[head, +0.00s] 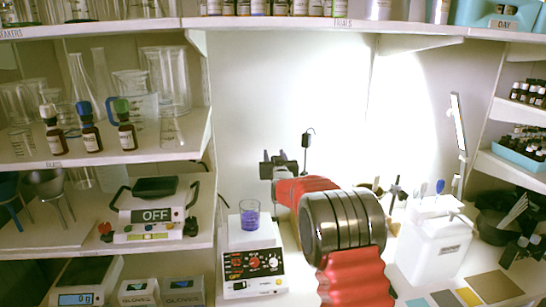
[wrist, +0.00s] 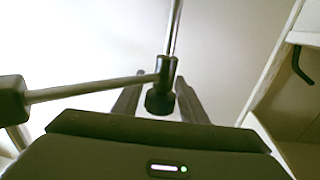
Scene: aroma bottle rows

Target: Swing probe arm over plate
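My gripper (head: 274,160) is above and behind the plate, to the right of the beaker. In the wrist view my gripper (wrist: 160,80) is open, with a dark collar (wrist: 160,98) showing between its two fingers. The probe arm (wrist: 90,90), a thin rod, runs left from the collar to a dark end piece (wrist: 11,100). A vertical post (wrist: 174,30) rises at the collar. Contact with the fingers is unclear.
A thin dark stand (head: 306,150) shows just right of my gripper in the head view. Shelves with bottles (head: 125,130) and glassware are at left. A white container (head: 433,245) stands right of my arm. A shelf edge (wrist: 275,65) is at right in the wrist view.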

